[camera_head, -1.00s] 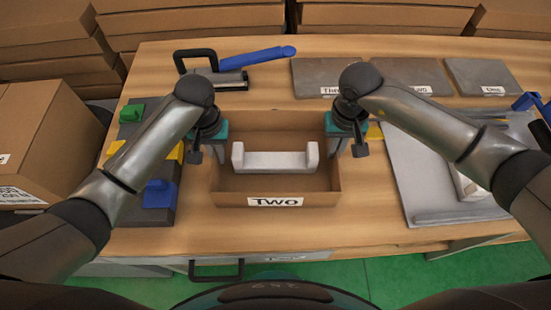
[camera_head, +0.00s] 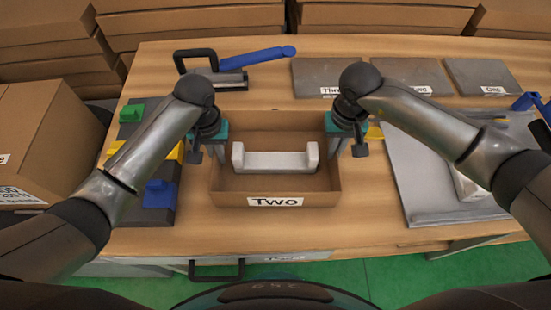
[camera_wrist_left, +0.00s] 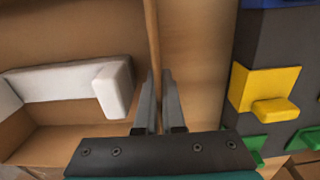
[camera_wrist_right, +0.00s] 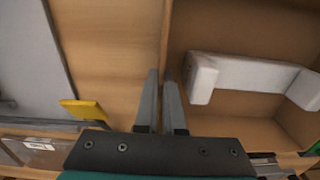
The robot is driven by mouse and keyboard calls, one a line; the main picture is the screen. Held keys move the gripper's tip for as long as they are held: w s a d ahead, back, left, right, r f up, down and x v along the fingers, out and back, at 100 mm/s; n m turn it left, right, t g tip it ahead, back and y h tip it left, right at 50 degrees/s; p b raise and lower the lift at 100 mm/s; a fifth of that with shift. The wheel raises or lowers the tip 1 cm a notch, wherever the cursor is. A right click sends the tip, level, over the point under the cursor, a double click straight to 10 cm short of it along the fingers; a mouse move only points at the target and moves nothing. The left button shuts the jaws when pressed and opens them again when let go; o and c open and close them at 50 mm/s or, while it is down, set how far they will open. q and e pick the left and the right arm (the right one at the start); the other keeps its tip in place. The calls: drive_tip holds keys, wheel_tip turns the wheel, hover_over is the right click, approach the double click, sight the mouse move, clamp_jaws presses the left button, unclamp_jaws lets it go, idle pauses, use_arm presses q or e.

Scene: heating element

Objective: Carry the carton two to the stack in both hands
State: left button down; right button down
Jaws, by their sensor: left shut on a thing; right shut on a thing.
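The carton two (camera_head: 228,199), an open brown box with a "Two" label on its front, is on or just above the wooden table; I cannot tell which. A light grey U-shaped part (camera_head: 275,162) lies inside it. My left gripper (camera_head: 220,152) is shut on the carton's left wall, which shows between its fingers in the left wrist view (camera_wrist_left: 159,105). My right gripper (camera_head: 336,148) is shut on the right wall, also seen in the right wrist view (camera_wrist_right: 164,105). No stack marked for the carton is clear to me.
Plates labelled Three (camera_head: 325,76), Two (camera_head: 410,77) and One (camera_head: 484,77) lie at the back right. A dark block with coloured pieces (camera_head: 131,131) is left of the carton. A grey panel (camera_head: 430,180) lies right. Cardboard boxes (camera_head: 45,125) stand left and behind.

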use_arm(q)
drive_tip(key=shift+r, duration=0.1)
use_arm(e)
drive_tip(key=shift+r, duration=0.1)
